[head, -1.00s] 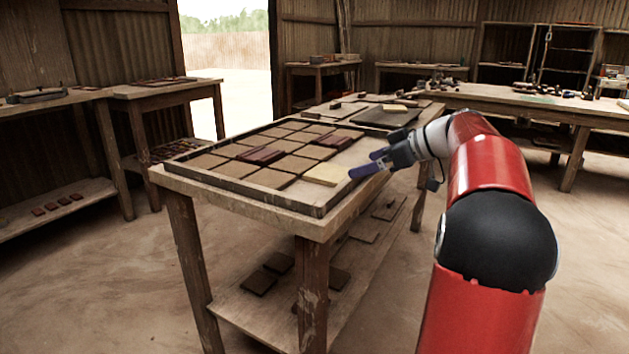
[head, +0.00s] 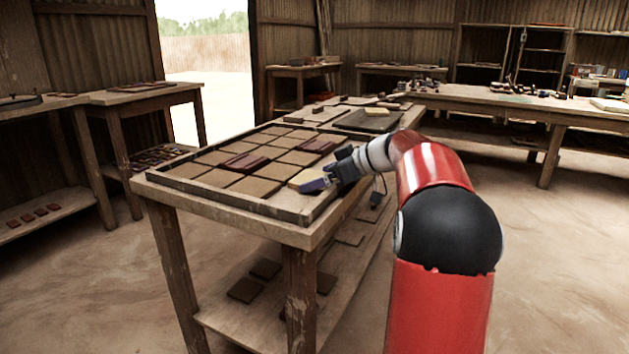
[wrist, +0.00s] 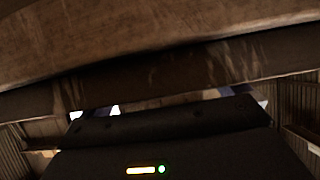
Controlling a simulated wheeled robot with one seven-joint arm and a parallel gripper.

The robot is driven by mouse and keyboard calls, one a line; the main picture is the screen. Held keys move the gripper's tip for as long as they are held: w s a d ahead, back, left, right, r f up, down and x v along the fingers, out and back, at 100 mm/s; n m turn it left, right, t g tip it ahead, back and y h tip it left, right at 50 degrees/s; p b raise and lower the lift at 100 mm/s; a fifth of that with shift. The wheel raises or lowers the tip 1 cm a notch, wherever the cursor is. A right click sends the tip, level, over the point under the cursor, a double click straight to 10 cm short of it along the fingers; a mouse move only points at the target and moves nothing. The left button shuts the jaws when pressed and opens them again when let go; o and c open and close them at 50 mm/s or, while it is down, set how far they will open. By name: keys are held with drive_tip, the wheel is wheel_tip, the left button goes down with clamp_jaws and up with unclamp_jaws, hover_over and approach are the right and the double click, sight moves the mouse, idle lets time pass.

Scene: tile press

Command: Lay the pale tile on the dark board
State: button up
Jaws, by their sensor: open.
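The pale tile (head: 304,176) lies in the near right corner of the large framed tray (head: 238,203) on the work table. My gripper (head: 311,187) is open at the tile's near right side, its blue-purple finger overlapping part of the tile in the head view. I cannot tell whether it touches the tile. The dark board (head: 358,123) lies flat farther back on the same table, with a small pale yellow block (head: 377,111) at its far edge. The wrist view shows a blurred brown surface close above my dark gripper body (wrist: 170,145); the fingertips cannot be made out there.
Rows of brown tiles (head: 254,187) fill the tray, with dark red pieces (head: 245,161) on some. Small blocks lie at the table's far end. A lower shelf (head: 225,304) holds several dark tiles. A long bench (head: 500,98) stands at the back right. Open floor lies right.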

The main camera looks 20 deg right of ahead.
drive_tip(key=c, duration=0.9)
drive_tip(key=shift+c, duration=0.8)
drive_tip(key=shift+r, duration=0.15)
